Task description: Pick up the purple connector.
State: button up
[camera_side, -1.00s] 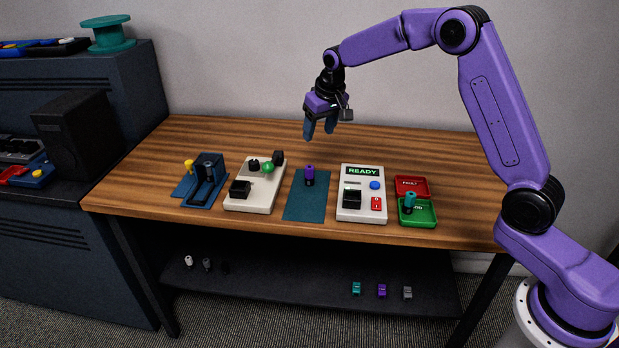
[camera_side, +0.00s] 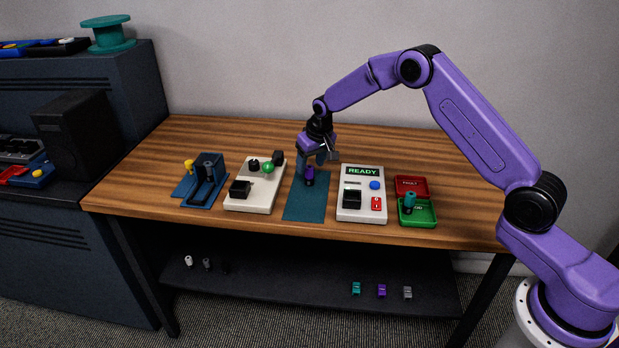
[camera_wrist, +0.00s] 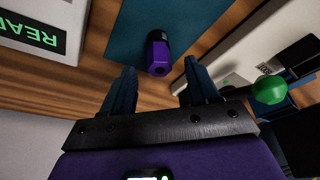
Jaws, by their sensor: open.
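My gripper (camera_side: 310,164) is just above and behind the connector in the side view. In the wrist view my gripper (camera_wrist: 160,78) is open, with one blue finger on each side and nothing between them. Whether a finger touches the connector is hard to tell.
A white box with a READY screen (camera_side: 362,195) stands right of the mat. A white fixture with a green knob (camera_side: 258,187) stands left. The table behind (camera_side: 230,138) is clear.

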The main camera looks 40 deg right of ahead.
aim_at(309, 167)
jog(key=shift+x, duration=2.3)
jog(key=shift+c, duration=0.3)
jog(key=c, duration=1)
jog(key=shift+r, duration=0.1)
